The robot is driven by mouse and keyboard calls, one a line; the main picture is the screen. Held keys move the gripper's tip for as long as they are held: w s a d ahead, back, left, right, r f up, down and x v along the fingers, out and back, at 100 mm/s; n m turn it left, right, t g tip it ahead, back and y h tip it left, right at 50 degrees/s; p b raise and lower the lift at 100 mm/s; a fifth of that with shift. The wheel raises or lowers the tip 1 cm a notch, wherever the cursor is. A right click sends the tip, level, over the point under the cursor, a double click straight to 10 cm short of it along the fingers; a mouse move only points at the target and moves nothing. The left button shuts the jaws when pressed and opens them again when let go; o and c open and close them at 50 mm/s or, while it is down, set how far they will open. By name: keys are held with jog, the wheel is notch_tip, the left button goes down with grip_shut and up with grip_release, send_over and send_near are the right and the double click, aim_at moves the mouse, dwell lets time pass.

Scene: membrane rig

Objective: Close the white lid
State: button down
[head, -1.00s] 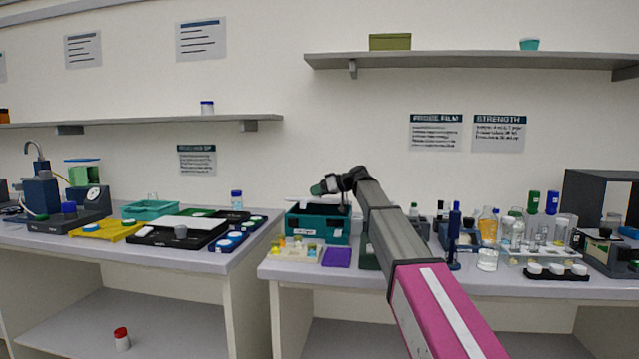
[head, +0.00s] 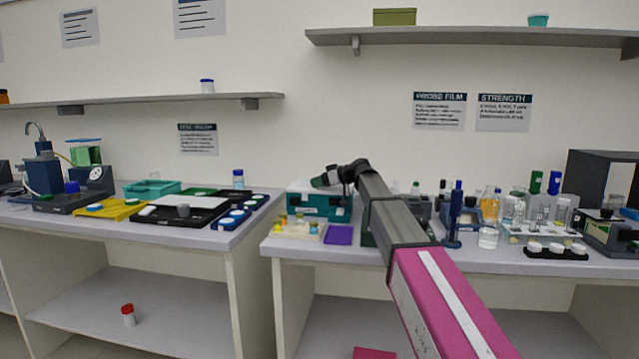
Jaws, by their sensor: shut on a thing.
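A teal box (head: 322,206) with a pale label stands near the left end of the right bench. Its white lid (head: 302,186) lies over the top, seen at a low angle. I cannot tell whether it is fully seated. My arm reaches over the bench from the lower right. My gripper (head: 344,188) is at the right part of the lid, shut on it. The fingertips are small and partly hidden by my dark wrist.
A tray of small samples (head: 297,229) and a purple pad (head: 339,235) lie before the box. Bottles, a blue stand (head: 454,215) and a black holder with white cups (head: 555,252) crowd the bench to the right. A gap separates the left bench (head: 190,235).

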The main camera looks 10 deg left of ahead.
jog(key=c, duration=0.6)
grip_release()
jog(key=shift+s+f, duration=0.2)
jog(key=shift+s, duration=0.1)
jog(key=shift+w, duration=0.1)
jog(key=shift+w, duration=0.1)
jog(key=shift+d, duration=0.1)
jog(key=v, duration=0.7)
jog(key=shift+s+d+r, duration=0.15)
jog(key=shift+s+r, duration=0.05)
jog(key=shift+r, duration=0.15)
jog(key=shift+s, duration=0.1)
